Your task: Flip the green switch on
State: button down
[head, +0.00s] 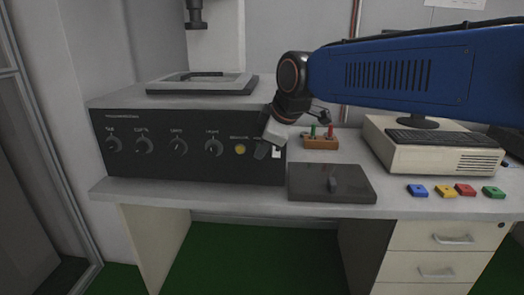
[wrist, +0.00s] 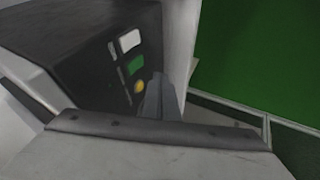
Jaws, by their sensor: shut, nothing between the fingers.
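The green switch (wrist: 136,65) is on the dark front panel (head: 190,170) of a machine. In the wrist view it sits between a white switch (wrist: 130,41) and a round yellow button (wrist: 139,87). In the head view my gripper hides the green switch, while the yellow button (head: 240,149) and white switch (head: 276,153) show on either side. My gripper (head: 261,152) is shut and empty, its tip in front of the panel. In the wrist view the fingertips (wrist: 155,80) are beside the yellow button and just right of the green switch. I cannot tell whether they touch the panel.
Several knobs (head: 178,147) line the panel's left. On the desk (head: 230,196) are a dark flat box (head: 332,184) with a small lever, a wooden block with coloured pegs (head: 320,142), a beige computer (head: 430,155) and several coloured blocks (head: 446,191).

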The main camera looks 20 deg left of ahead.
jog(key=v, duration=0.9)
jog(key=shift+r, duration=0.2)
jog(key=shift+w+f, duration=0.1)
jog(key=shift+f, duration=0.05)
jog(key=shift+d+f, duration=0.1)
jog(key=shift+f, duration=0.5)
jog(key=w+r+x, duration=0.1)
jog(key=w+x, duration=0.1)
jog(key=x, duration=1)
jog(key=shift+w, duration=0.35)
